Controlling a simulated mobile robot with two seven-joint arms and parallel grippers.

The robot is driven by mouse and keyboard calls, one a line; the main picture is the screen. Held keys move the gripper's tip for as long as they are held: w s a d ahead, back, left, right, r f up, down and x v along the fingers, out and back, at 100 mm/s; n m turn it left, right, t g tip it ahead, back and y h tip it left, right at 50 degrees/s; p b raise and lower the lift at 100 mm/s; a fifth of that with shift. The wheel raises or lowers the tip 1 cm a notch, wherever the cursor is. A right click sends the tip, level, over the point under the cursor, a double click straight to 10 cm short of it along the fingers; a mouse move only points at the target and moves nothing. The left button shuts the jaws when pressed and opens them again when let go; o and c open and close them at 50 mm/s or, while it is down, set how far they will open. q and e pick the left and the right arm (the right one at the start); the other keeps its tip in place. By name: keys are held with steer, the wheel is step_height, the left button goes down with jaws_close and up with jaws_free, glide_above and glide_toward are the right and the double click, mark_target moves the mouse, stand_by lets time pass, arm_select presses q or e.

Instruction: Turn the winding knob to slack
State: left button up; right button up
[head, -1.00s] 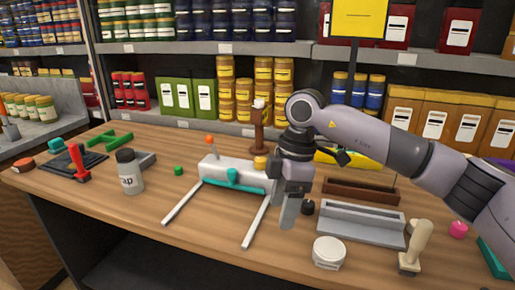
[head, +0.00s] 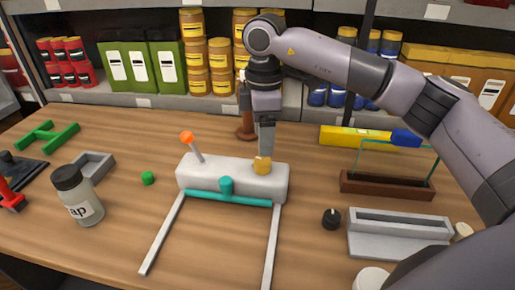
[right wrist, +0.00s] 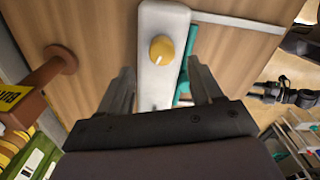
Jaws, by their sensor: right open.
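A white box-shaped device (head: 225,178) sits on the wooden table, with two pale rails reaching toward the front. A yellow knob (head: 262,166) stands on its right end; in the right wrist view the same knob (right wrist: 161,49) shows a short white mark on its face. The device also carries an orange-tipped lever (head: 188,138) and a teal bar with a teal knob (head: 227,186). My right gripper (head: 267,148) points down just above the yellow knob. In the right wrist view its fingers (right wrist: 162,88) are spread apart, with the knob beyond them and nothing held. My left gripper is out of view.
A labelled jar (head: 78,195) and a small green piece (head: 148,178) are to the left. A black knob (head: 331,218), grey tray (head: 400,222) and brown holder (head: 388,187) are to the right. Stocked shelves stand behind.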

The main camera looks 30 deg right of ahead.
mark_target(264, 159)
steer(key=shift+s+f+p, duration=0.15)
steer(key=shift+f+p, duration=0.35)
steer(key=shift+f, duration=2.55)
steer(key=shift+c, duration=0.3)
steer(key=c, duration=1)
